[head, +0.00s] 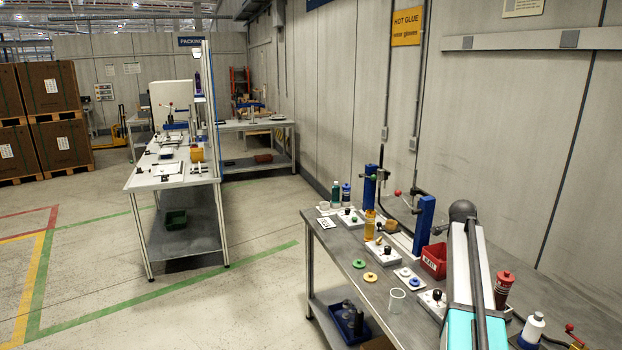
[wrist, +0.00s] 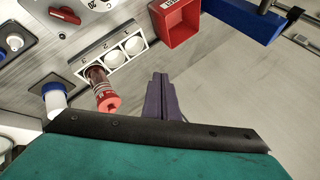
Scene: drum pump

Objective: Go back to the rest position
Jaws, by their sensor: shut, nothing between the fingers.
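My gripper (wrist: 160,82) shows in the wrist view as two dark purple fingers pressed together, with nothing between them. It is apart from the red-capped bottle (wrist: 104,92) to its left and the red bin (wrist: 181,22) beyond its tips. In the head view my arm stands over the right side of the grey workbench (head: 340,240), and I cannot make out the fingers there. The red-capped bottle (head: 503,288) and the red bin (head: 434,261) also show in the head view, on either side of my arm.
A white bottle (head: 532,330) stands at the bench's right. Blue columns (head: 424,222) rise behind the bin. Yellow (head: 370,277) and green (head: 359,264) discs and a clear cup (head: 396,300) lie near the front edge. Open floor separates this bench from the packing table (head: 150,180).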

